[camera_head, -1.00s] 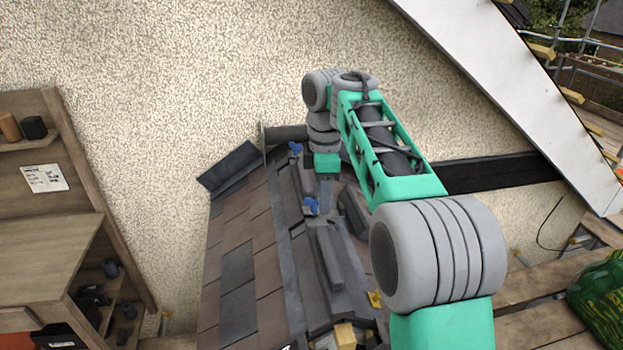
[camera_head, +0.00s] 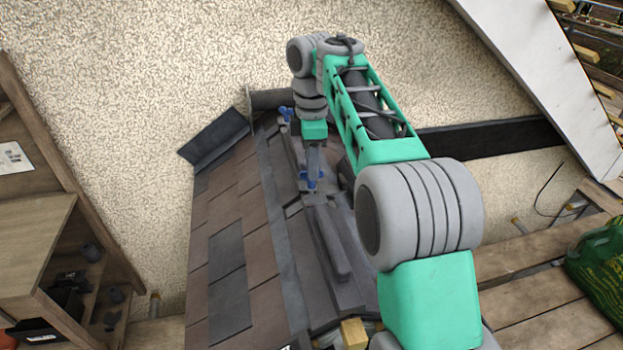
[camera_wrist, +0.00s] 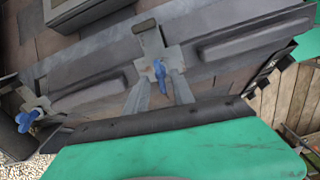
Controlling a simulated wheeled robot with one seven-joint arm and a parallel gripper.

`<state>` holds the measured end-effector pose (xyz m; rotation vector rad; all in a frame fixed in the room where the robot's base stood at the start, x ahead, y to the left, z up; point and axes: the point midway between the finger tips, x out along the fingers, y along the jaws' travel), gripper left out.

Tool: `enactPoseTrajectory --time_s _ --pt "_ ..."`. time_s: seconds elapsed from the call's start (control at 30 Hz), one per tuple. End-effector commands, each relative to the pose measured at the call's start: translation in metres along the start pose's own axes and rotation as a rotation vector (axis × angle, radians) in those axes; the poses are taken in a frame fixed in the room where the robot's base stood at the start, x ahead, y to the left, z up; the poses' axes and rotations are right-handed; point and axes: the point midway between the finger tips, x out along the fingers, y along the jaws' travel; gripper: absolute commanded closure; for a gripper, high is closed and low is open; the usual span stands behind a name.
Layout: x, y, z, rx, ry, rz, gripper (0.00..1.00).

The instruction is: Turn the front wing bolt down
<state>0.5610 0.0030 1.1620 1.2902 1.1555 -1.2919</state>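The front wing bolt (camera_head: 308,181) is blue and sits on a grey metal bracket on the roof ridge. It also shows in the wrist view (camera_wrist: 159,69), with its wings above the bracket plate. My gripper (camera_head: 313,172) points down at this bolt. In the wrist view its two grey fingers (camera_wrist: 160,78) stand on either side of the bolt, with a gap between them. I cannot tell whether either finger touches the wings. A second blue wing bolt (camera_head: 286,113) is farther back, near the wall, and shows at the left in the wrist view (camera_wrist: 27,118).
Long dark ridge pieces (camera_head: 330,240) lie along the ridge beside the brackets. Brown and grey tiles (camera_head: 215,240) cover the left slope. A wooden shelf unit (camera_head: 35,240) stands left, planks (camera_head: 540,260) and a green bag (camera_head: 597,265) right. The rendered wall closes off the back.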

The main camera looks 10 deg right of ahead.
Motion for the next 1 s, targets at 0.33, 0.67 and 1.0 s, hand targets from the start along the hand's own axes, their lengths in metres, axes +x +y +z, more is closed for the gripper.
enactPoseTrajectory --time_s 0.33,0.67,1.0 --pt "0.0124 -0.0001 -0.0013 -0.002 0.0 0.001 0.7" --pt "0.0125 -0.0002 -0.0015 -0.002 0.0 0.001 0.95" --pt "0.0131 -0.0003 -0.0014 -0.002 0.0 -0.001 1.0"
